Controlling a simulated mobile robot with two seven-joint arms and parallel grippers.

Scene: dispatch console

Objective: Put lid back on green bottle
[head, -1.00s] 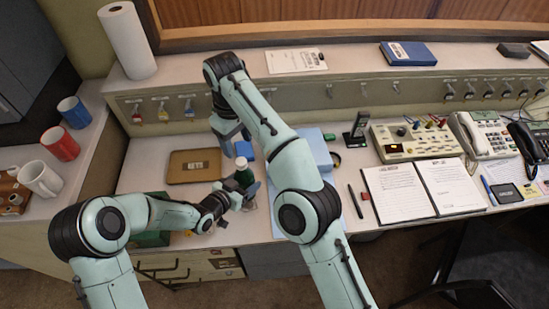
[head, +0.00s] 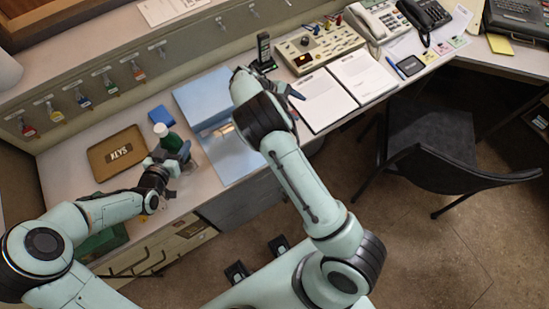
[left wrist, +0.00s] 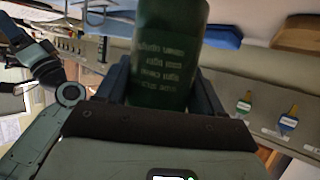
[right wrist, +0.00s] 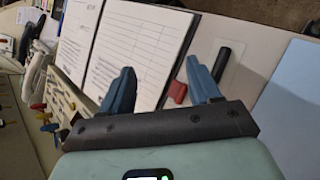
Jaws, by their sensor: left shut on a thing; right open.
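The green bottle (head: 171,141) stands upright near the front of the counter, with a small white part (head: 160,130) at its top. I cannot tell whether that is the lid or a bare neck. My left gripper (head: 178,157) is shut around the bottle; its printed green side (left wrist: 168,55) fills the space between the fingers in the left wrist view. My right gripper (right wrist: 160,66) is open and empty above the counter by the open notebook (right wrist: 140,45). A small red piece (right wrist: 178,92) and a black pen-like object (right wrist: 221,64) lie beyond its fingers. I see no certain separate lid.
A brown tray (head: 100,172) and a blue block (head: 161,115) lie near the bottle. A light blue folder (head: 205,95) lies between the arms. A black chair (head: 440,150) stands at right.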

